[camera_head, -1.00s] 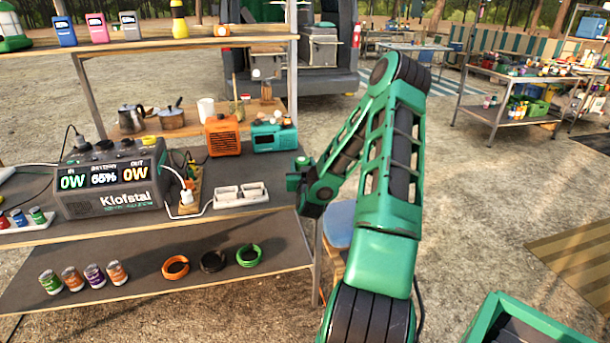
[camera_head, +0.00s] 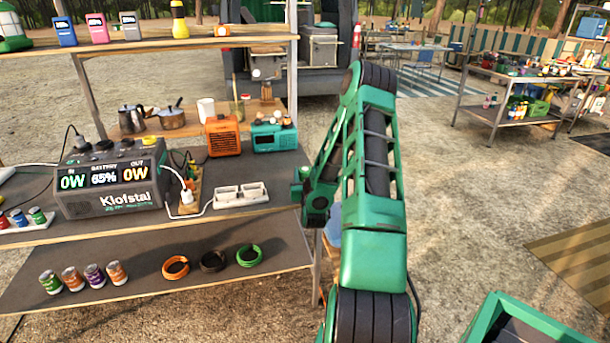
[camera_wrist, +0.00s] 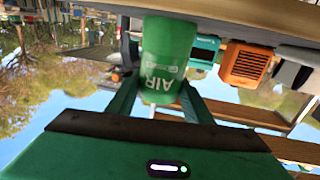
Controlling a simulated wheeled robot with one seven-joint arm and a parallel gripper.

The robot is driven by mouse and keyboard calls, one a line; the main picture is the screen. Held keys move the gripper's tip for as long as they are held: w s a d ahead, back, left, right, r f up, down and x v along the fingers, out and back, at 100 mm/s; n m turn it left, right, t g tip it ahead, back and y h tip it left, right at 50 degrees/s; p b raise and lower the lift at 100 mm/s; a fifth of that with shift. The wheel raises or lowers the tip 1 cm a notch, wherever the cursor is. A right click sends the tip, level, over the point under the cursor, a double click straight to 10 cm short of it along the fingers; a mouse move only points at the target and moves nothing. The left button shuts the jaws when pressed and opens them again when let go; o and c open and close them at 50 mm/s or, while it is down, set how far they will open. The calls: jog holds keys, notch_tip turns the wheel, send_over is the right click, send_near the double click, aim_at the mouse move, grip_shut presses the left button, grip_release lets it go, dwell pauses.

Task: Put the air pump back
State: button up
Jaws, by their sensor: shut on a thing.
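In the wrist view, which is upside down, a green cylinder marked "AIR", the air pump (camera_wrist: 167,55), sits between the two green fingers of my gripper (camera_wrist: 158,98). The gripper is shut on it. The end of the arm is at the right side of the grey workbench (camera_head: 115,222).
An orange box-shaped device (camera_head: 222,136) and a teal device (camera_head: 273,137) stand at the bench's right end. The lower shelf (camera_head: 150,290) holds cans and coiled rings. Open gravel lies right.

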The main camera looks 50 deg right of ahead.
jog(key=o, duration=1.4)
jog(key=v, duration=1.2)
jog(key=w+a+r+n+g+y, duration=0.1)
jog(key=w+a+n+g+y, duration=0.2)
jog(key=y, duration=0.1)
jog(key=s+a+r+g+y, duration=0.2)
jog(key=s+a, duration=0.4)
jog(key=s, duration=0.4)
jog(key=s+a+r+m+g+y, duration=0.1)
jog(key=s+a+r+g+y, duration=0.2)
jog(key=s, duration=0.7)
jog(key=s+a+r+g+y, duration=0.2)
jog(key=s+a+r+g, duration=0.3)
jog(key=s+a+r, duration=0.3)
jog(key=s+a, duration=0.2)
jog(key=shift+s+a+r+g+y, duration=0.25)
jog(key=shift+s+r+g+y, duration=0.05)
jog(key=shift+r+g+y, duration=0.1)
